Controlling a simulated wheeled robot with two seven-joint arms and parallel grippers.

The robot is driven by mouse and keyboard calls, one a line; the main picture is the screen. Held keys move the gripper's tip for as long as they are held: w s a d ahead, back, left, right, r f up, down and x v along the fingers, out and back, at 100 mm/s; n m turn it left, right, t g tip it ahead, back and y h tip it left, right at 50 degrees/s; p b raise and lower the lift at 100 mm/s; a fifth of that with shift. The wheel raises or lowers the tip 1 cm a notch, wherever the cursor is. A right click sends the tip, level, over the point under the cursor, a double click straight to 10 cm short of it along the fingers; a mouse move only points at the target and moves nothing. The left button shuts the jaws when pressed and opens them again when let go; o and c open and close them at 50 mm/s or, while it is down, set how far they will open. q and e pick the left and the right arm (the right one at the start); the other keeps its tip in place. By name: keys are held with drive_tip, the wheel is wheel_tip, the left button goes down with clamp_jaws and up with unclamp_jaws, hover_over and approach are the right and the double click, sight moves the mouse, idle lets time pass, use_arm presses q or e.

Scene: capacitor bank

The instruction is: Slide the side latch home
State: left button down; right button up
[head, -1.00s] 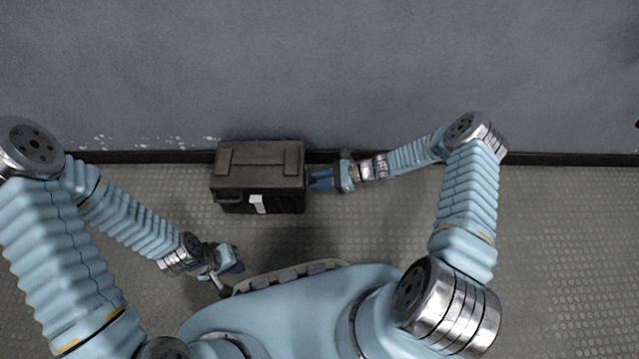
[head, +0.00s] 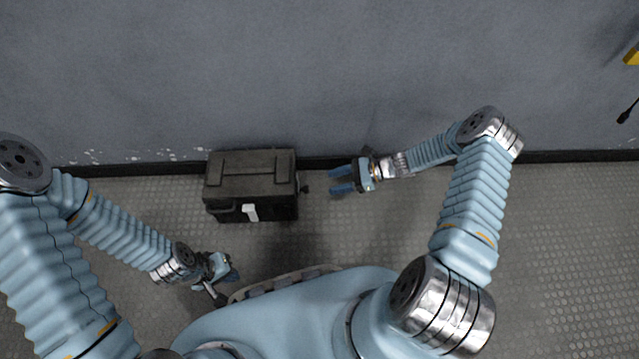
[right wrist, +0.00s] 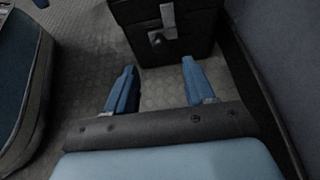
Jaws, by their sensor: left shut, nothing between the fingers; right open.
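A dark box (head: 251,186) stands on the floor against the wall. The side latch (head: 304,189) sticks out from the box's right side as a small dark knob. In the right wrist view the latch (right wrist: 157,38) shows as a grey knob and plate on the box's dark side face (right wrist: 190,45). My right gripper (head: 332,181) is open and empty, to the right of the latch and apart from it. In the right wrist view its two blue fingers (right wrist: 159,67) point at the box, with the latch beyond them. My left gripper (head: 234,273) is shut and empty, low in front of the box.
A white tag (head: 250,212) and a dark handle are on the box's front face. The grey wall (head: 300,80) with a dark skirting strip runs close behind the box and right gripper. A yellow object (head: 632,57) is at the far right edge. Floor is clear right of the box.

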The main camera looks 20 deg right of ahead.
drive_tip(key=v, duration=0.5)
drive_tip(key=shift+a, duration=0.1)
idle(0.3)
drive_tip(key=s+a+f+n+g+h, duration=0.2)
drive_tip(key=s+a+n+g+h, duration=0.45)
drive_tip(key=s+a+n, duration=0.75)
drive_tip(key=s+a+r+n+t+h+p, duration=0.1)
drive_tip(key=s+r+n+p, duration=0.1)
drive_tip(key=r+p, duration=0.4)
drive_tip(key=s+a+r+n+t+h+p, duration=0.1)
drive_tip(key=s+r+n+t+p, duration=0.1)
drive_tip(key=r+p, duration=0.5)
wheel_tip(320, 180, up, 2)
drive_tip(key=shift+n, duration=0.7)
drive_tip(key=shift+s+a+t, duration=0.1)
drive_tip(key=shift+t, duration=0.15)
